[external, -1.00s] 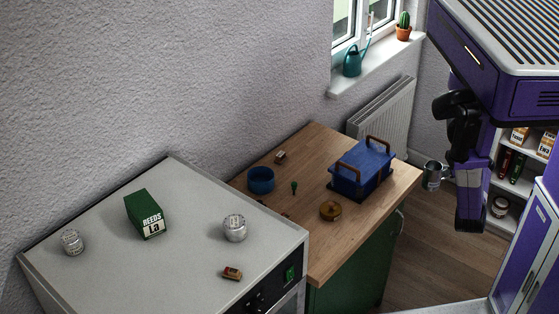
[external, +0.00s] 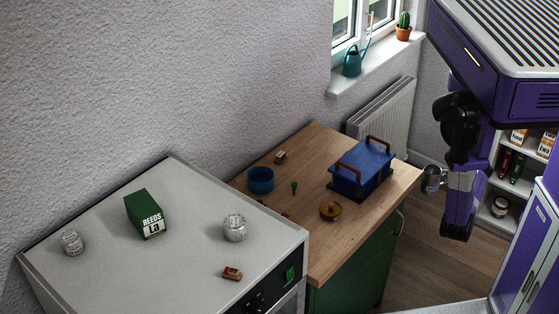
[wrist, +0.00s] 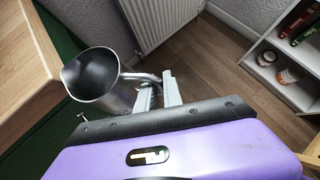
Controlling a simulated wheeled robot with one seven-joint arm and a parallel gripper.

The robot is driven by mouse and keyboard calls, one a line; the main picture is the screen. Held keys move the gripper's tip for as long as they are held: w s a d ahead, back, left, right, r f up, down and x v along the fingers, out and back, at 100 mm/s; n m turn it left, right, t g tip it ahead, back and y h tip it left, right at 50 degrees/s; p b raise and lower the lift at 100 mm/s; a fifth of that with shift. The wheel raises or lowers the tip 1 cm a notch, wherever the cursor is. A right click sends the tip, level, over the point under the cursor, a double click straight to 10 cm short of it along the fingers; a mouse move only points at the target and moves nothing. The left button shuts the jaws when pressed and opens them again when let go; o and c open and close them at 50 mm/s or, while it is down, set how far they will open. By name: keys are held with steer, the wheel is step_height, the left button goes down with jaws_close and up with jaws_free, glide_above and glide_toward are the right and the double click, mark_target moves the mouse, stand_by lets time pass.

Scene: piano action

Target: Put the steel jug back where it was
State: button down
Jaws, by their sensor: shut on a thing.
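The steel jug (wrist: 99,84) is in the wrist view, open mouth facing the camera, with a grey interior. It also shows in the external view (external: 431,181), just right of the wooden worktop (external: 318,257). My gripper (wrist: 158,88) is shut on the jug's handle, and the jug hangs clear of the worktop edge, over the gap beside the green cabinet (external: 360,264). In the external view my forearm partly hides the gripper.
On the worktop stand a blue box with brown handles (external: 363,167), a blue bowl (external: 261,180) and an amber round object (external: 330,210). Its front right corner is bare. A radiator (wrist: 157,20) is behind the jug, and a white shelf unit (wrist: 293,92) is at right.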

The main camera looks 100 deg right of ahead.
steer(key=shift+d+r, duration=0.2)
steer(key=shift+r, duration=0.4)
steer(key=shift+w+d+r, duration=0.15)
steer(key=shift+d+r, duration=0.1)
steer(key=shift+r, duration=0.3)
steer(key=shift+d+r, duration=0.1)
steer(key=shift+r, duration=0.05)
